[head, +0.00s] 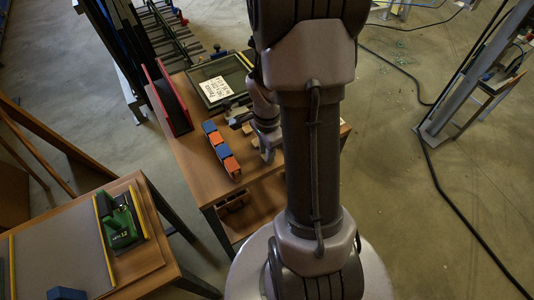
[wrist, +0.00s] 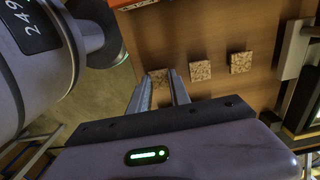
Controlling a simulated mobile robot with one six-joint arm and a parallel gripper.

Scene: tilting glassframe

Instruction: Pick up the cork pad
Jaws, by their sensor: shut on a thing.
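A row of small square speckled cork pads shows on the brown wooden table in the wrist view. My gripper (wrist: 160,84) is shut on the leftmost cork pad (wrist: 159,76), which sits between the two grey fingertips. The fingers hide part of it, and I cannot tell whether it is clear of the table. A middle cork pad (wrist: 200,70) and a right cork pad (wrist: 241,62) lie beside it, apart from the fingers. In the head view my arm covers much of this area.
A dark-framed glass panel (head: 229,72) with a white label lies at the table's back. A red-edged rack (head: 171,101) stands to its left. Orange and blue blocks (head: 220,150) line up left of my gripper. A second table (head: 140,276) stands at lower left.

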